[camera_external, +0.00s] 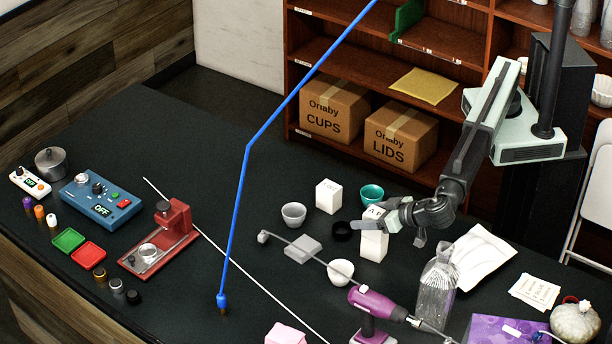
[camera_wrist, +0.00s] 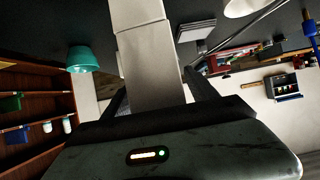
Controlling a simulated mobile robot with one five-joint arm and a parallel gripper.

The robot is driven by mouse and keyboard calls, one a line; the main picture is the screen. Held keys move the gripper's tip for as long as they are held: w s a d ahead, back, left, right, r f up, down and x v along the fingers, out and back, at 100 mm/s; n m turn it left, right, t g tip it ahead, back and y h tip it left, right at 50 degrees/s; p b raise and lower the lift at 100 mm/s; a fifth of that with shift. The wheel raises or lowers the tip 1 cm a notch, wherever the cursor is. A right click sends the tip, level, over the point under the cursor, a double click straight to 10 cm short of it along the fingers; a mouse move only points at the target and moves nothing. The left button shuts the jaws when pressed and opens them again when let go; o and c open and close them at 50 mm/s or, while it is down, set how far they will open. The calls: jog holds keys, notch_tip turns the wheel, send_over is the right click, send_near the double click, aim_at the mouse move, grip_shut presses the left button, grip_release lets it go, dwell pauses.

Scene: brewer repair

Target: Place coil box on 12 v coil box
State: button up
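Two white boxes stand stacked in the external view. The upper box (camera_external: 373,212) has small print on top, and the lower box (camera_external: 373,248) is directly under it. The print is too small to read. My gripper (camera_external: 386,219) is at the upper box from the right. In the wrist view, my gripper (camera_wrist: 154,72) has one finger on each side of the nearer box (camera_wrist: 151,65), and a seam separates it from the farther box (camera_wrist: 137,12). I cannot tell whether both fingers touch the box. Another printed white box (camera_external: 328,196) stands apart to the left.
A teal cup (camera_external: 372,193) stands behind the stack. A grey cup (camera_external: 293,214), a black ring (camera_external: 342,231) and a white bowl (camera_external: 341,272) are to the left. A clear bag (camera_external: 436,284) and a purple drill (camera_external: 378,304) are in front.

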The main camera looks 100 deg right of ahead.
jog(key=shift+r, duration=0.25)
jog(key=p+v, duration=0.6)
jog(key=v, duration=0.6)
jog(key=shift+f, duration=0.15)
